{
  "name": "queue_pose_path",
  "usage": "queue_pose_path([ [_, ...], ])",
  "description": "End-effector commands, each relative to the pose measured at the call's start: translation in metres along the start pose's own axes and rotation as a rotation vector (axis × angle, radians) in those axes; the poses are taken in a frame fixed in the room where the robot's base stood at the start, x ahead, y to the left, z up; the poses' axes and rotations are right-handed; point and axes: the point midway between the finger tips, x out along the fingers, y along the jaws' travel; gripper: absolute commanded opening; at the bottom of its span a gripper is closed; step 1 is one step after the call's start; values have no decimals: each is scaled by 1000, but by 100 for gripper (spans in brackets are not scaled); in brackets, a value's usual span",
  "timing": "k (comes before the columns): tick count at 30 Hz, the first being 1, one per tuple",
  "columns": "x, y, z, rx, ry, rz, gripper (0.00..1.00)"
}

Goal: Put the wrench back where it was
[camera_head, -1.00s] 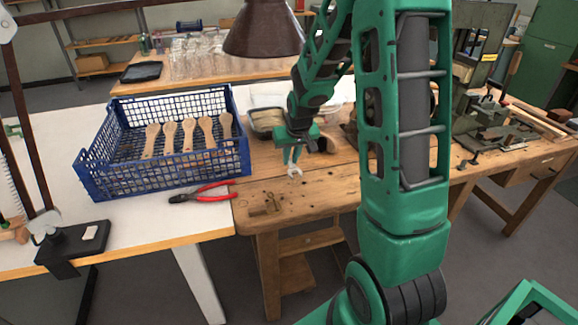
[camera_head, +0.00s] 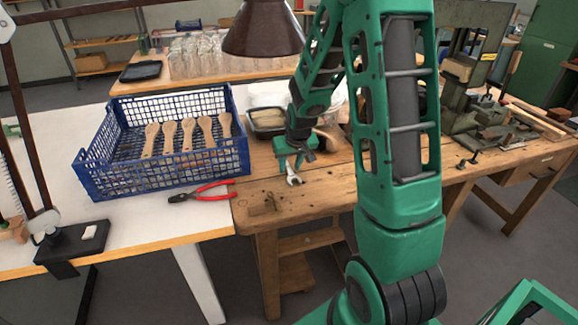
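The wrench (camera_head: 294,180) is a small silver tool whose open-jawed end points down below my gripper (camera_head: 290,165). My gripper is shut on the wrench, and its upper part is hidden by the green fingers. The wrench hangs over the wooden workbench (camera_head: 325,190), near its left part. I cannot tell whether its lower end touches the bench top.
A blue crate (camera_head: 165,181) with several wooden brush handles (camera_head: 187,136) stands on the white table to the left. Red-handled pliers (camera_head: 205,193) lie in front of it. A dark tray (camera_head: 266,121) is behind my gripper. A lamp (camera_head: 263,30) hangs above. A machine (camera_head: 470,90) stands right.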

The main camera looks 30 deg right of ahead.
Motion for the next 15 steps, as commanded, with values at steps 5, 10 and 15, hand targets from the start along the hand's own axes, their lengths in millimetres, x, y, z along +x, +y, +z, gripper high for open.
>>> queue_pose_path([
  [5, -10, 0, -1, 0, 2, 0, 34],
  [10, -35, 0, -2, 0, 5, 0, 34],
  [15, -64, 0, -2, 0, 4, 0, 34],
])
